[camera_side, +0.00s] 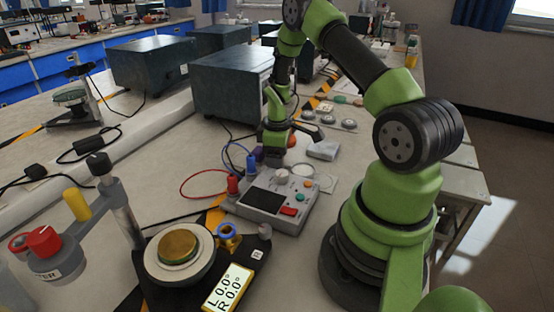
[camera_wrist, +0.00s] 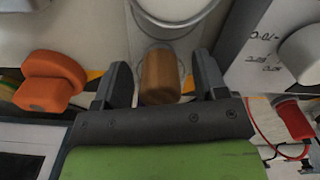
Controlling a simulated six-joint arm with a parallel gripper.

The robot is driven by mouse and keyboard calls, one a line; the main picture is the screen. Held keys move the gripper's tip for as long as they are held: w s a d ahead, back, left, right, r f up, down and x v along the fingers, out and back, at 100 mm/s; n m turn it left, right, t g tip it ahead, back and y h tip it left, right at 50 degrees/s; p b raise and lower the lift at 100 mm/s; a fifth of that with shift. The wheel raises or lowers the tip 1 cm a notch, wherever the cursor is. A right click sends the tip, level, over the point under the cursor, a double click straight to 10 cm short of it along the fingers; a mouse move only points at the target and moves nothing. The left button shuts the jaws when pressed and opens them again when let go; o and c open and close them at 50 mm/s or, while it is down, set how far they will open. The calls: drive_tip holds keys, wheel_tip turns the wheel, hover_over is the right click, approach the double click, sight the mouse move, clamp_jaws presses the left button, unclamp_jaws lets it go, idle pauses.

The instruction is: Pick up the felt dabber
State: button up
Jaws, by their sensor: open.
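A short brown wooden cylinder (camera_wrist: 161,77), which looks like the felt dabber's handle, stands between my two fingers in the wrist view. Its lower end is hidden by the gripper body, and I cannot make out any felt. My gripper (camera_wrist: 160,85) is open, with one finger on each side of the cylinder and a visible gap on both sides. In the side view my gripper (camera_side: 274,155) points down just behind the grey instrument box, low over the bench. The dabber cannot be made out there.
An orange knob-shaped piece (camera_wrist: 50,82) lies close to the left finger. The grey instrument box (camera_side: 262,203) with red and blue leads stands in front of the gripper. A dark cabinet (camera_side: 228,90) stands behind it, and a small grey block (camera_side: 323,150) lies to the right.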

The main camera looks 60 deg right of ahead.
drive_tip(key=c, duration=1.1)
wheel_tip(320, 180, up, 10)
drive_tip(key=o, duration=0.4)
drive_tip(key=shift+c, duration=1.1)
drive_tip(key=n, duration=1)
drive_tip(key=shift+n, duration=0.3)
drive_tip(key=n, duration=0.4)
